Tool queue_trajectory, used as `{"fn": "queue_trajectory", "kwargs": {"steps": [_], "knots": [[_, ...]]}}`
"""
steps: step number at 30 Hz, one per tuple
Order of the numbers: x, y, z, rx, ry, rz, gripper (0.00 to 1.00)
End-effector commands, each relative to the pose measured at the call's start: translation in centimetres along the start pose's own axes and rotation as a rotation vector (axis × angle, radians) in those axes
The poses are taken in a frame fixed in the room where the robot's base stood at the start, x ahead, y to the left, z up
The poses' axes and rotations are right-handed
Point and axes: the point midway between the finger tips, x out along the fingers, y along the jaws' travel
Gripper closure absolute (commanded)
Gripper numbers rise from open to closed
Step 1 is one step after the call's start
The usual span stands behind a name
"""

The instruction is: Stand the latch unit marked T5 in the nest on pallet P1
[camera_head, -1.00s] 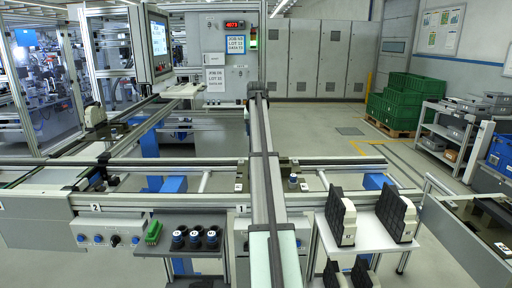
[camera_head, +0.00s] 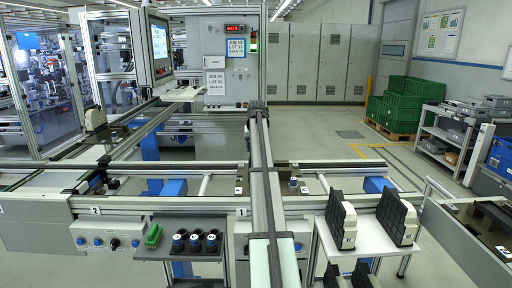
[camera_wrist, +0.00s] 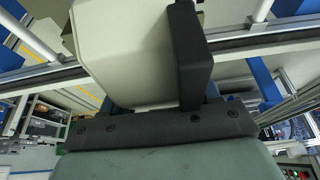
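Two latch units with cream bodies and black ribbed faces stand apart on the top of a white cart at the right of the head view: the left one (camera_head: 347,237) and the right one (camera_head: 408,234). Their small tags are too small to read surely. More dark-faced units show partly on the shelf below. A dark plate, perhaps a pallet (camera_head: 284,187), lies on the line behind the plate numbered 1; no P1 mark is legible. My gripper is not seen in the head view. Cream and black parts fill the wrist view close up; no fingertips are clear there.
Rails of the line (camera_head: 200,168) cross the middle, and a long lane runs towards me. Dark round parts (camera_head: 196,243) and a green piece (camera_head: 153,234) lie on a shelf at front. A grey bench (camera_head: 465,245) stands at right. Open floor lies behind the line.

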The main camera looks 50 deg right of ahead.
Motion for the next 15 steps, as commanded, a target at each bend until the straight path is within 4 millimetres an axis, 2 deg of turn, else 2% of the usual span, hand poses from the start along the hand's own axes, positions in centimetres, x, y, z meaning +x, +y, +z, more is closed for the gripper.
{"fn": "queue_trajectory", "kwargs": {"steps": [1,7,15], "knots": [[-0.01,0.00,0.00,0.000,0.000,0.000,0.35],[-0.02,0.00,0.00,0.000,0.000,0.000,0.16],[-0.14,0.00,-0.06,0.000,0.000,0.000,0.16]]}}
